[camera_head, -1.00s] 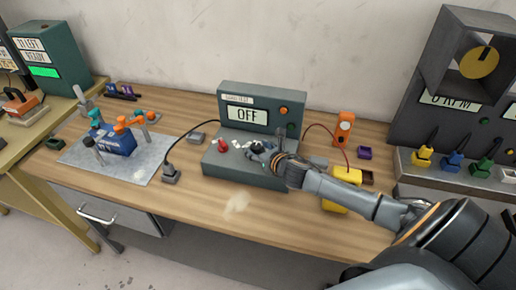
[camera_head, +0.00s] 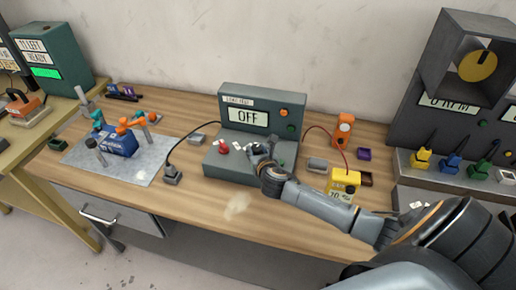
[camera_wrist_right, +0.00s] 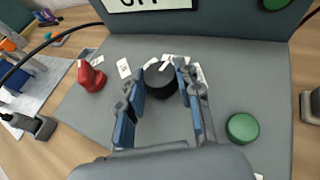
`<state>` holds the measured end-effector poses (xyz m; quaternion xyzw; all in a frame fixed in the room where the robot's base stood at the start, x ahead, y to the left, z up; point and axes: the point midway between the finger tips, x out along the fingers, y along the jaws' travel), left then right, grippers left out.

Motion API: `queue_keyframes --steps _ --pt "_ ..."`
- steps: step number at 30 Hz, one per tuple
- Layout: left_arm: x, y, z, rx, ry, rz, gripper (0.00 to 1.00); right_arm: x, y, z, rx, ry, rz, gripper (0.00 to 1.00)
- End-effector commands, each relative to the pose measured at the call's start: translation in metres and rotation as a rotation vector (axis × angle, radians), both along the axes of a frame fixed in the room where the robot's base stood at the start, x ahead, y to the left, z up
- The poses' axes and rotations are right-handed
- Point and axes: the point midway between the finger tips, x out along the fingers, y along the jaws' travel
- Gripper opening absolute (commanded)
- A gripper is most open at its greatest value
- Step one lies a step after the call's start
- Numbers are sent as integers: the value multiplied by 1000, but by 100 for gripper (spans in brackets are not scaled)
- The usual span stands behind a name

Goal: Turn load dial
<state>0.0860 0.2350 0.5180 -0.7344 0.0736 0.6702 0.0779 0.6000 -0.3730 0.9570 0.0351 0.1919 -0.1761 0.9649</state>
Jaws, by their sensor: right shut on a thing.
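The load dial (camera_wrist_right: 161,80) is a black round knob with a white pointer mark on the grey sloped panel of the test box (camera_head: 225,165). In the head view my right gripper mostly hides it. My right gripper (camera_head: 262,152) comes in from the right over the panel. In the right wrist view its two blue-padded fingers (camera_wrist_right: 160,82) are closed on the dial from either side. The box display (camera_head: 247,117) reads OFF. My left gripper is not in view.
A red knob (camera_wrist_right: 91,77) stands left of the dial and a green button (camera_wrist_right: 242,128) lies to its right. A yellow meter (camera_head: 344,182) and an orange device (camera_head: 344,128) stand right of the box. Bare wood lies in front.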

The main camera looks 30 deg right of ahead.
Motion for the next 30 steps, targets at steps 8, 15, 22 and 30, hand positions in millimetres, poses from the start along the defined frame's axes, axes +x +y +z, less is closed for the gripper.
queue_keyframes --steps 8,15,22,30 --pt "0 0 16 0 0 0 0 4 6 3 3 -1 -267 3" --pt "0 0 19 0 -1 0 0 6 8 1 3 -1 -480 3" --pt "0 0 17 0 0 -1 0 7 9 0 1 1 -640 3" --pt "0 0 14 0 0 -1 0 8 9 0 1 0 -747 3"
